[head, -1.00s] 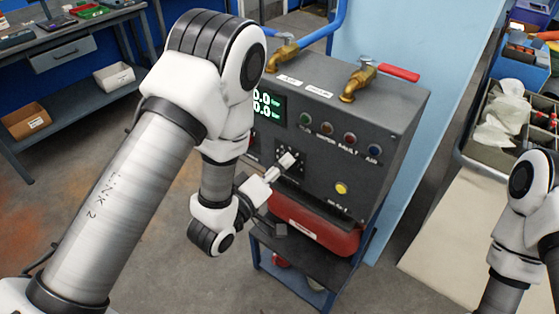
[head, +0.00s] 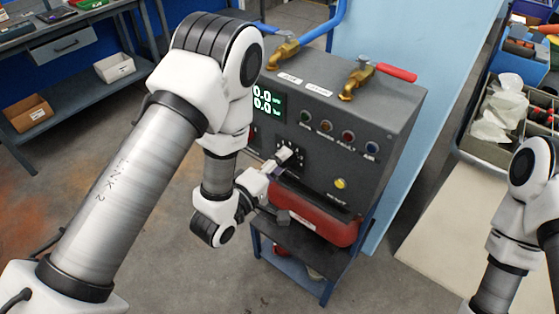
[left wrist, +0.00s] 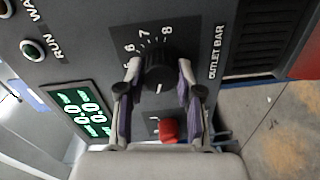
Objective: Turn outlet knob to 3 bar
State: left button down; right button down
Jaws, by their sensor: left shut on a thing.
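The outlet knob (left wrist: 158,70) is black and round, on a dark panel marked OUTLET BAR. The scale figures 6, 7 and 8 show around it. A white mark shows on its lower side in the left wrist view. My left gripper (left wrist: 159,82) has one finger on each side of the knob and is shut on it. In the head view my left gripper (head: 284,157) is at the front panel, hiding most of the knob. The green display (left wrist: 90,111) reads 0.0 on both lines. My right gripper is out of view.
A red part (left wrist: 168,130) sits below the knob in the wrist view. The grey cabinet (head: 390,110) carries brass taps, one with a red handle (head: 397,72), several indicator lamps and a yellow button (head: 340,183). A red tank (head: 320,222) sits beneath.

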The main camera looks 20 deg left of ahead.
pick_arm(q)
jog(key=shift+w+r, duration=0.1)
jog(key=c, duration=1)
grip_release()
jog(key=shift+o, duration=1.3)
jog(key=shift+d, duration=0.15)
